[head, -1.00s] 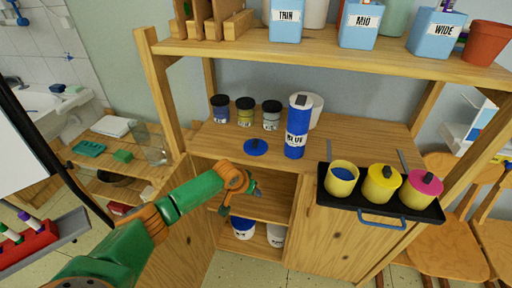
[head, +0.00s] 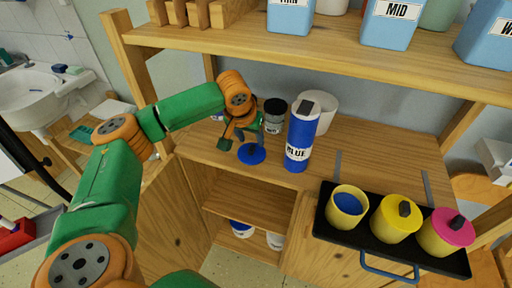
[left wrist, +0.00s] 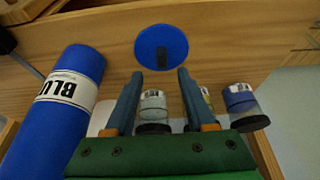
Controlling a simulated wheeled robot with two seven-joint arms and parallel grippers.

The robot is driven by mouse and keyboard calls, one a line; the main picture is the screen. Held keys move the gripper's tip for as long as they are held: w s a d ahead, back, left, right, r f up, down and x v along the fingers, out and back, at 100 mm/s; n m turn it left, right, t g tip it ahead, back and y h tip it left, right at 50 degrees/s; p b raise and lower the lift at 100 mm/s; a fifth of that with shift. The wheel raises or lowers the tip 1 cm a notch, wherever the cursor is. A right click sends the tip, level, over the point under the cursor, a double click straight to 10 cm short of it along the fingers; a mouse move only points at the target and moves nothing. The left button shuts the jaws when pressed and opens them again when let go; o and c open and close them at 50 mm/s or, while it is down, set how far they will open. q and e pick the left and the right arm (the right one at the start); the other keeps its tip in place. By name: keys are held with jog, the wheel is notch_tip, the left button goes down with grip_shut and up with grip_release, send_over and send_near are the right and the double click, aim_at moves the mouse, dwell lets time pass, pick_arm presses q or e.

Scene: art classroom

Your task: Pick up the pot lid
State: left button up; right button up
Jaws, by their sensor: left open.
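The pot lid (head: 251,154) is a flat blue disc with a dark knob, lying on the wooden shelf top left of the blue bottle. It also shows in the left wrist view (left wrist: 174,42), just beyond my fingertips. My left gripper (head: 237,143) is open and empty, close above the lid and partly in front of it. In the left wrist view its two fingers (left wrist: 160,73) stand apart on either side of the knob's line. Whether they touch the lid I cannot tell. My right gripper is in neither view.
The tall blue bottle (head: 302,136) stands close right of the lid. Jars (head: 273,114) stand behind my gripper. A black tray (head: 332,235) holds an open pot with blue inside (head: 348,203), a yellow-lidded pot (head: 395,219) and a pink-lidded pot (head: 445,232). An upper shelf (head: 330,56) overhangs.

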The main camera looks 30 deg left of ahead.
aim_at(251, 147)
pick_arm(q)
jog(key=x, duration=0.4)
jog(key=shift+s+a+f, duration=0.15)
jog(key=shift+s+a, duration=0.05)
jog(key=shift+s, duration=0.1)
jog(key=shift+w+f, duration=0.2)
jog(key=shift+s+r, duration=0.1)
grip_shut()
